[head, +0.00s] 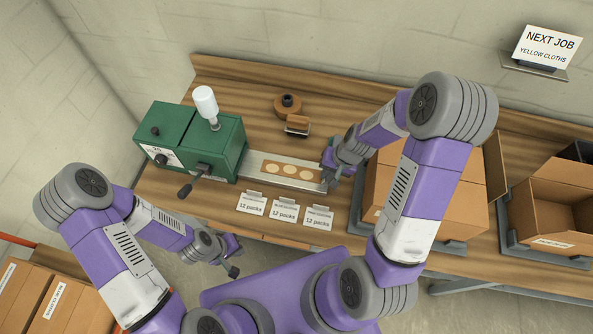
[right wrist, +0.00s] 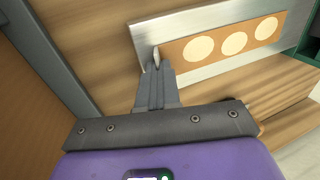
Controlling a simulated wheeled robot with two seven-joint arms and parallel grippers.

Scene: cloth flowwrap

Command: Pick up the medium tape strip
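An orange-brown strip with three cream discs (head: 289,170) lies on a flat metal plate (head: 254,170) beside the green machine; the discs also show in the right wrist view (right wrist: 235,43). My right gripper (head: 327,177) is at the right end of this plate. In the right wrist view its fingers (right wrist: 156,72) are close together, with a thin pale piece (right wrist: 156,57) seen edge-on between the tips. I cannot tell whether this piece is the medium tape strip. My left gripper (head: 238,256) is low in front of the table, its fingers apart and empty.
A green machine (head: 190,140) with a white bottle stands at the left. A tape roll (head: 287,105) and a small brown-topped block (head: 297,126) are behind the plate. Several "12 packs" cards (head: 284,211) stand in front. Cardboard boxes (head: 545,205) are at the right.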

